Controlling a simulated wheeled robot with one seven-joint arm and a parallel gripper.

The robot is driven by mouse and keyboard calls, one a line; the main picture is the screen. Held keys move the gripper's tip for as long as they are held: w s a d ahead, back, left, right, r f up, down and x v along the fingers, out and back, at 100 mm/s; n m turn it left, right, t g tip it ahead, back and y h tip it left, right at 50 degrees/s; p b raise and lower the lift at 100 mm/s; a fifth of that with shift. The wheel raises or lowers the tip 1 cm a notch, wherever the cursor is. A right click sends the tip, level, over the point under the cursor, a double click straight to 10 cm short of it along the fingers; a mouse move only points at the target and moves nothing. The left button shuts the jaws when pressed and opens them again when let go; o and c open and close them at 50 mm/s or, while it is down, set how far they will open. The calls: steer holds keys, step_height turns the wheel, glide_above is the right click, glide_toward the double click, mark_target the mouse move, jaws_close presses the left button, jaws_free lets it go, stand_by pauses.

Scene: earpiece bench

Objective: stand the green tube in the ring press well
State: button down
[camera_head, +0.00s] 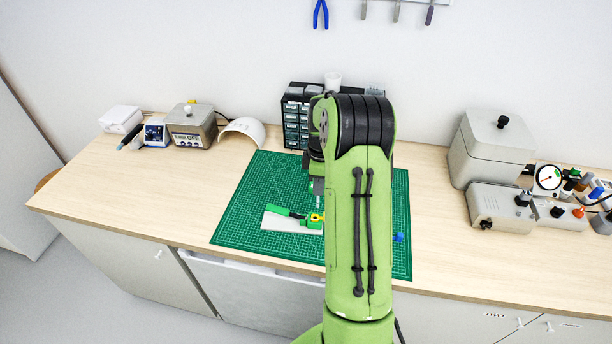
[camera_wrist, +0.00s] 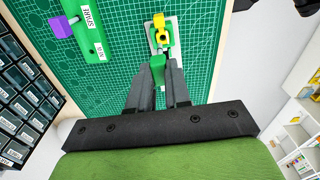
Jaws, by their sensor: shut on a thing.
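The ring press (camera_head: 292,222) stands on the mat in the head view, with a pale base plate, a green lever to the left and a yellow part at its right end. It also shows in the wrist view (camera_wrist: 172,28), just beyond my fingertips. My gripper (camera_wrist: 158,76) is shut on the green tube (camera_wrist: 158,70), which sits between the fingertips. The tube appears over the near end of the press, above it or close to it; I cannot tell the gap. The well itself is not clear. My arm hides most of the gripper in the head view.
A green holder (camera_wrist: 85,22) with SPARE lettering and a purple block (camera_wrist: 61,27) lie left in the wrist view. A drawer cabinet (camera_head: 295,122) stands behind the green mat (camera_head: 243,205). A blue piece (camera_head: 398,237) lies right of my arm.

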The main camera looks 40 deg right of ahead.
steer(key=shift+s+a, duration=0.2)
steer(key=shift+s, duration=0.1)
steer(key=shift+w+a+f, duration=0.15)
steer(key=shift+w+a, duration=0.15)
steer(key=shift+w, duration=0.35)
steer(key=shift+s+d+f, duration=0.1)
steer(key=shift+s+d, duration=0.05)
steer(key=shift+s, duration=0.15)
steer(key=shift+f+b, duration=0.3)
step_height(320, 180, down, 3)
steer(key=shift+w+b, duration=0.15)
steer(key=shift+b, duration=0.9)
steer(key=shift+f, duration=0.35)
steer(key=shift+f+b, duration=1.25)
steer(key=shift+f, duration=0.1)
